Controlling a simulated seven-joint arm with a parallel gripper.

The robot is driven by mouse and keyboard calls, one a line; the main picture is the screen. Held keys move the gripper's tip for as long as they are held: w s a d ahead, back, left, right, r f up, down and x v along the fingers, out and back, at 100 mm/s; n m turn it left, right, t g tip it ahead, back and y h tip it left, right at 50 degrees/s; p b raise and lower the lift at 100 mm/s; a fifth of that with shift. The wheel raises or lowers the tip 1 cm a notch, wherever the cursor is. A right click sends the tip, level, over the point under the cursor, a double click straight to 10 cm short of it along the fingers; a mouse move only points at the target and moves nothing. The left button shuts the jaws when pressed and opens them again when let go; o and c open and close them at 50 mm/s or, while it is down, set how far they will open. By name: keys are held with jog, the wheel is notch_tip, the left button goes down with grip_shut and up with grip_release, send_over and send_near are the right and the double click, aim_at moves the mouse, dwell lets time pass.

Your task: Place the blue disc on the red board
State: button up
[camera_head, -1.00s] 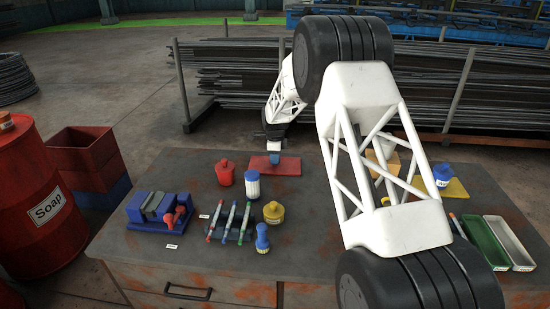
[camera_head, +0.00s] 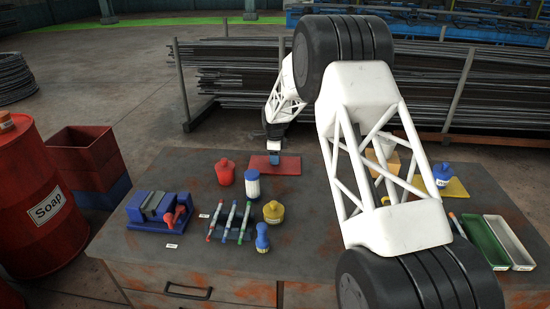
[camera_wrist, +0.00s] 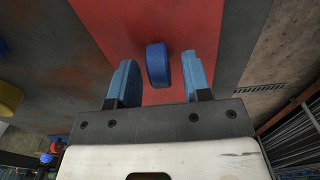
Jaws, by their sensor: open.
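The red board (camera_head: 289,168) lies flat at the back of the table and fills the middle of the wrist view (camera_wrist: 160,20). The blue disc (camera_wrist: 157,64) shows in the wrist view over the red board, seen as a narrow rounded shape. Whether it rests on the board or stands on edge is hard to tell. My gripper (camera_wrist: 159,75) is open, with one blue finger on each side of the disc and a gap at both sides. In the head view my gripper (camera_head: 273,157) is low at the board's left part, and the disc cannot be made out there.
A red pot (camera_head: 225,173), a white jar with a blue lid (camera_head: 253,185), a yellow pot (camera_head: 273,212) and a blue bottle (camera_head: 262,238) stand in front of the board. A rack of pens (camera_head: 230,222) and a blue vise-like block (camera_head: 158,210) are at left.

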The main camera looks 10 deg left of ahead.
notch_tip(320, 180, up, 12)
dwell(0.6)
dwell(0.8)
jog(key=s+d+r+n, duration=0.3)
jog(key=s+d+r, duration=0.3)
jog(key=s, duration=0.4)
jog(key=s+d+r+n+t, duration=0.1)
jog(key=s+d+r+n, duration=0.2)
jog(key=s+d+r, duration=0.5)
jog(key=s+d+r+n, duration=0.3)
jog(key=s+d+r, duration=0.2)
jog(key=s, duration=0.6)
jog(key=s+d+f+n, duration=0.1)
jog(key=s+d+n, duration=0.2)
jog(key=s, duration=0.8)
jog(key=s+d+f+n+t, duration=0.1)
jog(key=s+d+n, duration=0.2)
jog(key=s, duration=0.9)
jog(key=s+d+f+n, duration=0.2)
jog(key=s+d, duration=0.1)
jog(key=s, duration=0.9)
jog(key=shift+s+d+n+t, duration=0.2)
jog(key=shift+s+n+t, duration=0.1)
jog(key=shift+n, duration=0.1)
